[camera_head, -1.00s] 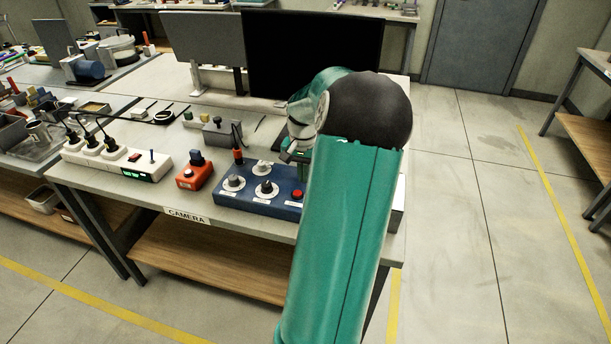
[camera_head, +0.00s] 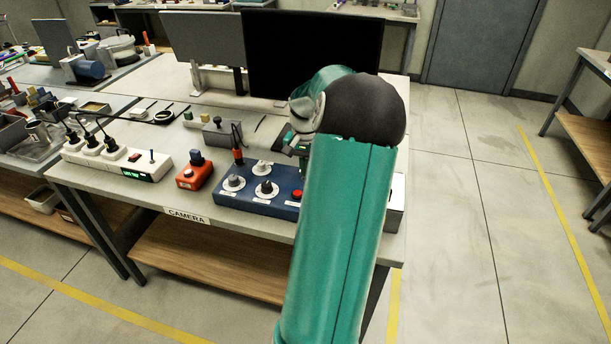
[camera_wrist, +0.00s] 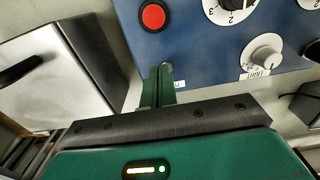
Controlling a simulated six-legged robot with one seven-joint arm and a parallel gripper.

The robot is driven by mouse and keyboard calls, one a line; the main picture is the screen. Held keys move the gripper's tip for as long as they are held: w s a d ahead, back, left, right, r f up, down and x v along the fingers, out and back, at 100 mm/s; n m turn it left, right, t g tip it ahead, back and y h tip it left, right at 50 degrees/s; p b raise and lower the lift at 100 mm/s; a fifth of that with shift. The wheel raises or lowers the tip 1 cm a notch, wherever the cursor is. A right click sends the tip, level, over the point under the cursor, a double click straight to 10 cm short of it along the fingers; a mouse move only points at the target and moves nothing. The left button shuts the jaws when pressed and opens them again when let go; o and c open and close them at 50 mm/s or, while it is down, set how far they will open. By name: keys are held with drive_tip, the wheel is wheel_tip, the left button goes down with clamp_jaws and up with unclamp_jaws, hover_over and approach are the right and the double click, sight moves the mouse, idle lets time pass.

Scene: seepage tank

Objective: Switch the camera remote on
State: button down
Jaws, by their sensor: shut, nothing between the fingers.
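A blue control box (camera_head: 250,203) with dark and pale dials and a red button (camera_head: 297,194) sits on the desk edge above a CAMERA label. In the wrist view the blue box (camera_wrist: 190,45) shows the red button (camera_wrist: 153,16) and several dials. I cannot tell which part is the camera remote's switch. My gripper (camera_wrist: 160,76) is shut and empty, its tips beside the box's edge near the red button; contact cannot be told. In the head view my arm partly hides the gripper and the box's right end.
An orange box (camera_head: 195,176) with a dark knob stands left of the blue box, then a white power strip (camera_head: 118,158) with plugs. A black monitor (camera_head: 312,55) stands behind. A metal-sided box (camera_wrist: 60,75) is close beside my gripper.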

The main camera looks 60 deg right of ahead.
wheel_tip(320, 180, up, 6)
drive_tip(key=shift+a+r, duration=0.25)
idle(0.5)
idle(0.5)
drive_tip(key=w+a+r+n+h, duration=0.1)
drive_tip(key=w+a+r+n, duration=0.2)
drive_tip(key=a, duration=0.5)
drive_tip(key=w+a+r+n+t, duration=0.1)
drive_tip(key=w+a+r+n, duration=0.15)
drive_tip(key=w+a, duration=0.4)
drive_tip(key=w+a+r+n+h, duration=0.1)
drive_tip(key=w+a+r+n, duration=0.15)
drive_tip(key=a, duration=0.75)
drive_tip(key=s+a+n+t+y, duration=0.1)
drive_tip(key=s+a+n, duration=0.3)
drive_tip(key=a, duration=0.9)
drive_tip(key=s+a+n+t+y, duration=0.1)
drive_tip(key=s+a+n+t, duration=0.2)
drive_tip(key=a, duration=1)
drive_tip(key=shift+s+a+r+n+t, duration=0.3)
drive_tip(key=shift+s+a+r+n, duration=0.1)
drive_tip(key=shift+s+n, duration=0.25)
drive_tip(key=shift+d, duration=0.1)
